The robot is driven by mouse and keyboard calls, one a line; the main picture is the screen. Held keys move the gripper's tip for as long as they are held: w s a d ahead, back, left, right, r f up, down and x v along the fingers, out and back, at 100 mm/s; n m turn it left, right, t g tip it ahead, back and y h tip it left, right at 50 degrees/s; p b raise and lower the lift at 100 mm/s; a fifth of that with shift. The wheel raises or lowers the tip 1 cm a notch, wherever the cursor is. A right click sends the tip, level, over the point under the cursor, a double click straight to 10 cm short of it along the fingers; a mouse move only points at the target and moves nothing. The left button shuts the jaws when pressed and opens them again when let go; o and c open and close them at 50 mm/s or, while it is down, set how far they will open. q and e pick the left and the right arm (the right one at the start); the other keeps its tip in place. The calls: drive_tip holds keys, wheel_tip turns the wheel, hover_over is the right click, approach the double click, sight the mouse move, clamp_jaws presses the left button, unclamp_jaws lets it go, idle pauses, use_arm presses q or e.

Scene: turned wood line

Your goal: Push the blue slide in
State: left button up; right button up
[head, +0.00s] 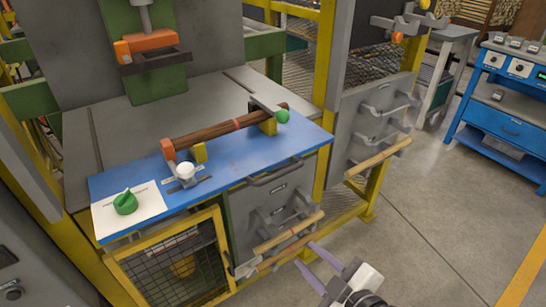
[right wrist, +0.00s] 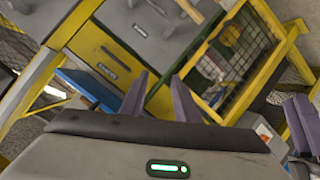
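The blue slide (head: 238,168) looks to be the flat blue slab on the grey machine table (head: 90,125); its front edge lies along the front of the cabinet. A brown turned wood bar (head: 205,131) lies across it between end holders. A white knob (head: 185,171) and a green knob (head: 125,203) are at its left part. My right gripper (head: 308,256) is open and empty, low in front of the cabinet and apart from the slide. Its two purple fingers stand apart in the right wrist view (right wrist: 160,76). What seems to be my left gripper (right wrist: 298,120) shows partly there, its opening unclear.
An orange clamp head (head: 150,42) hangs over the table on a green column. A yellow mesh cage (head: 175,268) stands at the lower left. Grey floor (head: 430,220) is free at the right.

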sight(273, 165)
drive_tip(key=w+a+r+n+y, duration=0.1)
drive_tip(key=w+r+n, duration=0.1)
drive_tip(key=r+n, duration=0.2)
drive_tip(key=w+a+r+n+y, duration=0.1)
drive_tip(key=w+r+n, duration=0.1)
drive_tip(key=r+n, duration=0.2)
drive_tip(key=w+a+r+n+p, duration=0.1)
drive_tip(key=w+r+n, duration=0.1)
drive_tip(key=r+n, duration=0.2)
drive_tip(key=shift+w+r+t+y, duration=0.15)
drive_tip(key=shift+r+t+y, duration=0.05)
drive_tip(key=shift+r, duration=0.75)
drive_tip(key=shift+w+r+t+y, duration=0.15)
drive_tip(key=shift+r+t+y, duration=0.05)
drive_tip(key=shift+r, duration=0.7)
drive_tip(key=x, duration=1)
drive_tip(key=shift+w, duration=0.1)
drive_tip(key=shift+r, duration=0.1)
clamp_jaws()
